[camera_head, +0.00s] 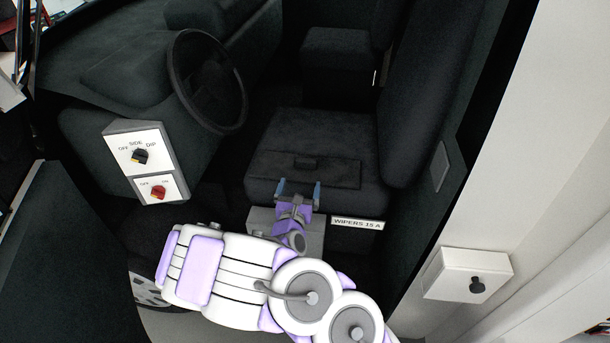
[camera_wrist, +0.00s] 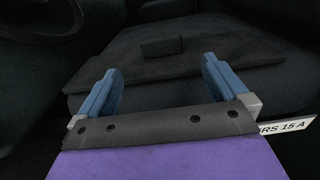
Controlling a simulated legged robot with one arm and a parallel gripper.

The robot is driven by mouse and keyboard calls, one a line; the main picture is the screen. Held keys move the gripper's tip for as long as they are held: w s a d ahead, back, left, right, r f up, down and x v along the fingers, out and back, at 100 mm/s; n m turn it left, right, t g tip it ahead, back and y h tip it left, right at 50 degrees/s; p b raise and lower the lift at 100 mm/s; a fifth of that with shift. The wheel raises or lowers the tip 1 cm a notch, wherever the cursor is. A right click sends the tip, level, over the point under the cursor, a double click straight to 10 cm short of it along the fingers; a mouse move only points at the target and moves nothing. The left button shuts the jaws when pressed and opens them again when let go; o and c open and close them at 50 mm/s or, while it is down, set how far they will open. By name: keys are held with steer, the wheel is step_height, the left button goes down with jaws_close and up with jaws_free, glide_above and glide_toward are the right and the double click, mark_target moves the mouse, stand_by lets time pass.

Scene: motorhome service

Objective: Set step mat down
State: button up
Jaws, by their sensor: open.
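A dark flat mat, which looks like the step mat (camera_head: 335,174), lies on the front part of the driver's seat cushion. A small raised block stands on its top. It also shows in the wrist view (camera_wrist: 190,62), with the raised block (camera_wrist: 162,46) ahead of the fingers. My gripper (camera_head: 299,184) is at the front edge of the seat, just short of the block. In the wrist view its two blue fingers (camera_wrist: 160,80) are spread wide with nothing between them.
The seat (camera_head: 300,128) has its backrest at the right. The steering wheel (camera_head: 208,82) and a switch panel (camera_head: 142,158) stand at the left. A "WIPERS 15 A" label (camera_head: 357,223) is below the seat. A white box with a dark knob (camera_head: 467,275) is at the lower right.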

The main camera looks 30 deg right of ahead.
mark_target(305, 162)
steer(key=shift+w+d, duration=0.3)
steer(key=shift+w, duration=0.15)
steer(key=w+d, duration=0.2)
steer(key=d, duration=0.1)
steer(key=shift+w+d+b, duration=0.15)
steer(key=shift+w+b, duration=0.15)
steer(key=shift+w, duration=0.1)
steer(key=shift+w+d+r+b, duration=0.15)
steer(key=shift+w+b, duration=0.2)
steer(key=shift+w, duration=0.65)
steer(key=shift+w+d+r+b, duration=0.15)
steer(key=shift+w+b, duration=0.2)
steer(key=shift+w, duration=0.6)
steer(key=shift+w+d, duration=0.2)
steer(key=shift+d, duration=0.45)
steer(key=shift+a, duration=0.15)
steer(key=c, duration=1.1)
steer(key=shift+c, duration=0.2)
steer(key=shift+r, duration=0.1)
